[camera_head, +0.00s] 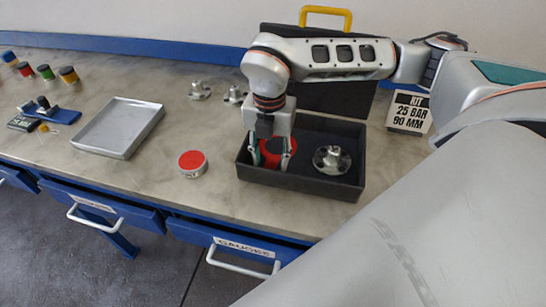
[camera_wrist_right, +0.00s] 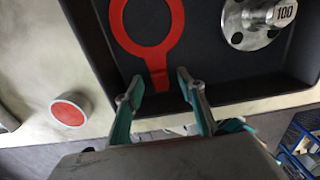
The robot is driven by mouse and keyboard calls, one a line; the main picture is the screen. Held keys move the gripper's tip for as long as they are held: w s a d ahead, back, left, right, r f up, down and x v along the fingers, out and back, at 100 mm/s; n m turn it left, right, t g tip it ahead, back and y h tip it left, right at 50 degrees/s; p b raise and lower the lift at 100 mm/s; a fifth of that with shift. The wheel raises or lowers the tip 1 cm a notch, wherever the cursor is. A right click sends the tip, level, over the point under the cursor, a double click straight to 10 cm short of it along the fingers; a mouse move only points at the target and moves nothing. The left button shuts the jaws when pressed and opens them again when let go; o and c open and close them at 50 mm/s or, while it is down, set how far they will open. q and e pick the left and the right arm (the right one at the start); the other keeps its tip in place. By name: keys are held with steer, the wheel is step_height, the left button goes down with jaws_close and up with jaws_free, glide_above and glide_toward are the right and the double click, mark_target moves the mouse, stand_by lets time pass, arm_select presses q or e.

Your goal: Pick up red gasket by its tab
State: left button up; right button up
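The red gasket (camera_wrist_right: 119,30) is a flat ring with a tab, lying in the black tray (camera_wrist_right: 215,102). Its tab (camera_wrist_right: 158,76) points toward my right gripper (camera_wrist_right: 160,82) in the right wrist view. The two fingers are apart, one on each side of the tab's end, with nothing held. In the head view the gasket (camera_head: 271,159) is partly hidden by my right gripper (camera_head: 271,165), which reaches down into the tray's left part. I cannot tell the exact height of the fingertips above the tray floor. My left gripper is not in view.
A metal flange (camera_head: 332,159) marked 100 sits in the tray's right part. A round red-topped tin (camera_head: 193,163) stands left of the tray. Further left is an empty metal tray (camera_head: 118,127). A black case (camera_head: 340,97) and a 25 BAR sign (camera_head: 409,112) stand behind.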

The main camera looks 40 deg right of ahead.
steer(key=shift+f, duration=0.45)
steer(key=shift+c, duration=0.4)
steer(key=c, duration=1)
steer(key=shift+o, duration=0.2)
steer(key=shift+r, duration=0.1)
